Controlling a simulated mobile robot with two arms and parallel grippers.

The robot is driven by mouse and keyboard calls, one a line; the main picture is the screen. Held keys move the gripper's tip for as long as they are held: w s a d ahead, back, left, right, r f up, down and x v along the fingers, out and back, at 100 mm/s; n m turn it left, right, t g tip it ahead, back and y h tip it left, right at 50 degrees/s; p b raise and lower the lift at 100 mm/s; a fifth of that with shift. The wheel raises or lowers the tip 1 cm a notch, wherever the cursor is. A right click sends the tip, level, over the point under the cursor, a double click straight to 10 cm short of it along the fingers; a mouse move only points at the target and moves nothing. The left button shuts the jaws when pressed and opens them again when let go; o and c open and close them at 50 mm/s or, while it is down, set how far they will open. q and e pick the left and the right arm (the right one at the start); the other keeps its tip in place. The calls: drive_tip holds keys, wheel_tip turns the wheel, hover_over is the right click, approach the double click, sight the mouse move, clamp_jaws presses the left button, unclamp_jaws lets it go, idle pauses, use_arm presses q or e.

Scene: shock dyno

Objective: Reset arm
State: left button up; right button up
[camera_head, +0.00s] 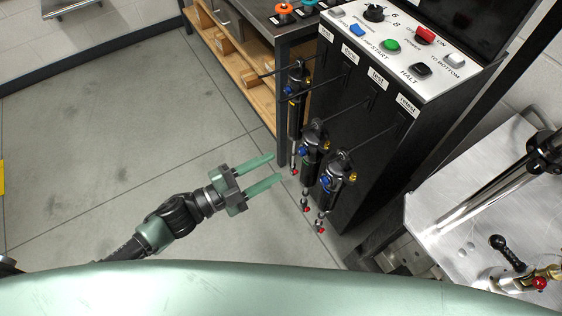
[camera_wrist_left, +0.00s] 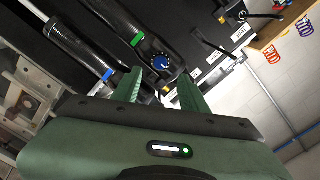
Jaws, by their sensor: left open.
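My left gripper (camera_head: 272,172) is open and empty, with its two green fingers pointing right toward the hanging shocks in the head view. In the left wrist view its fingers (camera_wrist_left: 160,90) show against the shocks, with nothing seen held between them. Three black shocks hang on hooks on the black cabinet: a left one (camera_head: 296,100), a middle one (camera_head: 312,150) and a right one (camera_head: 333,180). The fingertips look apart from the shocks in the head view. A shock with a blue knob (camera_wrist_left: 150,48) shows just beyond the fingers in the wrist view. My right gripper is not in view.
The control panel (camera_head: 405,50) with coloured buttons tops the black cabinet. A metal machine plate (camera_head: 440,200) with a shiny rod stands at the right. A wooden shelf bench (camera_head: 235,65) is at the back. The grey floor (camera_head: 110,130) left of my gripper is clear.

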use_arm(q)
drive_tip(key=shift+s+a, duration=0.2)
drive_tip(key=shift+a, duration=0.1)
idle(0.4)
drive_tip(key=w+a+f+n+t+y, duration=0.25)
drive_tip(key=a+f+n+y, duration=0.45)
drive_tip(key=f, duration=0.7)
drive_tip(key=s+a+f+n+g+y, duration=0.2)
drive_tip(key=s+a+f+n, duration=0.15)
drive_tip(key=f, duration=0.45)
drive_tip(key=s+a+f+n+g+y, duration=0.1)
drive_tip(key=s+a+f+n+y, duration=0.15)
drive_tip(key=a+f, duration=0.4)
drive_tip(key=s+a+f+n+g+y, duration=0.1)
drive_tip(key=s+f+n+g+y, duration=0.3)
drive_tip(key=s+f, duration=0.95)
drive_tip(key=s+d+f+n+g, duration=0.1)
drive_tip(key=s+f+g, duration=0.1)
drive_tip(key=s, duration=0.6)
drive_tip(key=s+f+n+g, duration=0.1)
drive_tip(key=s+f+g, duration=0.2)
drive_tip(key=s, duration=0.6)
drive_tip(key=shift+d+n+h, duration=0.3)
drive_tip(key=shift+d+h, duration=0.05)
drive_tip(key=shift+h, duration=0.1)
drive_tip(key=shift+f, duration=0.1)
drive_tip(key=shift+c, duration=0.5)
drive_tip(key=shift+w, duration=0.1)
drive_tip(key=shift+c, duration=0.2)
